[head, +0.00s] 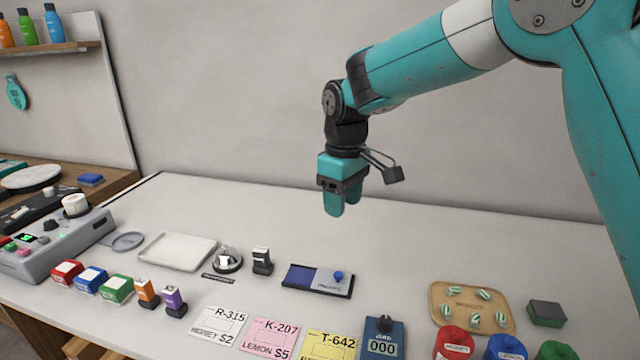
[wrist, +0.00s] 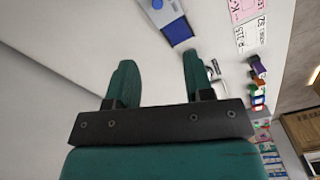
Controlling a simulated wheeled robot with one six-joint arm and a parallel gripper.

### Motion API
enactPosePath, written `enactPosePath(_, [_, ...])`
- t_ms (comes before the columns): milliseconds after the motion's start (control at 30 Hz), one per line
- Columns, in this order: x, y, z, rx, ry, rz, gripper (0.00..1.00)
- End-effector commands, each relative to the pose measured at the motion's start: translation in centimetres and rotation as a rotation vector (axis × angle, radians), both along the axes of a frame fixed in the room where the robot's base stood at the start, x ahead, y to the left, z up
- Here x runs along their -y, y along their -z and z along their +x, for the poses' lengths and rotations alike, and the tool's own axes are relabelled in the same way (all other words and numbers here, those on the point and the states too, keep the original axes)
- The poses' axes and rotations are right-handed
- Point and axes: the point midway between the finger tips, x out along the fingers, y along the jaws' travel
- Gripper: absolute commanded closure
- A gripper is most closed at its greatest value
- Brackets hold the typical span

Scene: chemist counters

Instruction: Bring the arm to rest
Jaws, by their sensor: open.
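My gripper (head: 343,203) hangs from my teal arm above the back part of the white counter (head: 420,225), pointing down. In the wrist view its two teal fingers (wrist: 157,85) stand apart with nothing between them. The gripper touches nothing. Below and in front of it lies a dark tray with a blue pad and a grey plate (head: 318,280), which also shows in the wrist view (wrist: 172,20).
A white tray (head: 177,252), a bell (head: 228,260) and a grey machine (head: 60,245) stand to the left. Price cards (head: 275,337), a blue counter device (head: 378,338) and a wooden board with striped sweets (head: 440,300) lie along the front and right. The counter's back strip is clear.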

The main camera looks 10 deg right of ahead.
Motion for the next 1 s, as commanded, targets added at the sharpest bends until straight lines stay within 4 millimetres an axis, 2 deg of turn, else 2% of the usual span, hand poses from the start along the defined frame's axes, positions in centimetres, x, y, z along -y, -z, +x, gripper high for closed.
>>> enactPosePath(67, [0.3,-1.3,-2.2,0.008,0.006,0.024,0.53])
enactPosePath(167, [0.6,-3.0,-6.7,0.017,0.020,0.076,0.53])
enactPosePath(267, [0.9,-4.1,-12.5,0.018,0.042,0.144,0.53])
enactPosePath(400, [1.1,-4.4,-20.5,0.006,0.077,0.240,0.53])
enactPosePath(533, [1.0,-3.9,-26.0,-0.010,0.107,0.309,0.53])
enactPosePath(600, [1.0,-3.6,-27.8,-0.019,0.118,0.333,0.53])
enactPosePath(700, [0.9,-3.4,-29.2,-0.025,0.124,0.352,0.53])
enactPosePath(1000, [0.9,-3.3,-29.5,-0.029,0.127,0.355,0.53])
